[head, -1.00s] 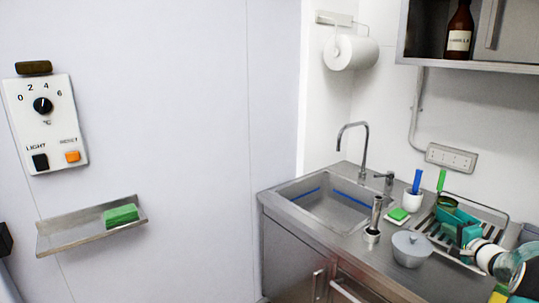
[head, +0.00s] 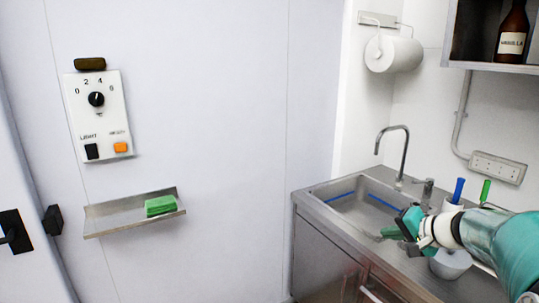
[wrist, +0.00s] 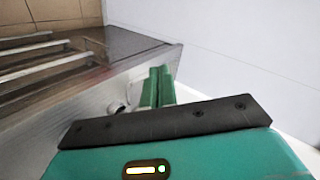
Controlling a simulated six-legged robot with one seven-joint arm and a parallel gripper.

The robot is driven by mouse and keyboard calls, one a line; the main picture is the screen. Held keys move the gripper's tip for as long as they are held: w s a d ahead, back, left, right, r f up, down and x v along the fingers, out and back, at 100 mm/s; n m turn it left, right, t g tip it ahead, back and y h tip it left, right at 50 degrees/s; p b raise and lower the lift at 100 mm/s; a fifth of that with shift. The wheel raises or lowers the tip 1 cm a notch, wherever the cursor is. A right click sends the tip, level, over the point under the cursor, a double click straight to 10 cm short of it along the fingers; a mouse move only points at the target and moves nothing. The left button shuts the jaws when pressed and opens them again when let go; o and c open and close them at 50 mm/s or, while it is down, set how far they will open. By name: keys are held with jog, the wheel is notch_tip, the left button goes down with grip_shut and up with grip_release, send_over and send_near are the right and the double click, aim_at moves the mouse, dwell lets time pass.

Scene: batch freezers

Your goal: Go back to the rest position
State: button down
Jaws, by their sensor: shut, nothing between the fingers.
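My gripper (head: 390,233) is at the right in the head view, in front of the sink (head: 362,203) and its counter edge. Its green fingers point left in the picture and are closed together with nothing between them. In the wrist view the two closed fingers (wrist: 157,87) stick out beyond the black-edged teal gripper body. My arm comes in from the right edge and hides part of the counter.
The wall panel with a dial (head: 96,99) and a small shelf (head: 130,214) bearing a green sponge (head: 160,206) are at left. A grey pot (head: 450,263) stands partly hidden behind my arm. A faucet (head: 395,148) rises behind the sink. Open space lies before the pale wall.

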jog(key=s+a+n+g+h, duration=0.2)
jog(key=s+a+n+g, duration=0.3)
jog(key=s+a, duration=1.25)
jog(key=s+f+n+h, duration=0.1)
jog(key=s+n+h, duration=0.2)
jog(key=s, duration=0.6)
jog(key=shift+s+a+f+t, duration=0.15)
jog(key=shift+s+f+t, duration=0.15)
jog(key=shift+s+t, duration=0.1)
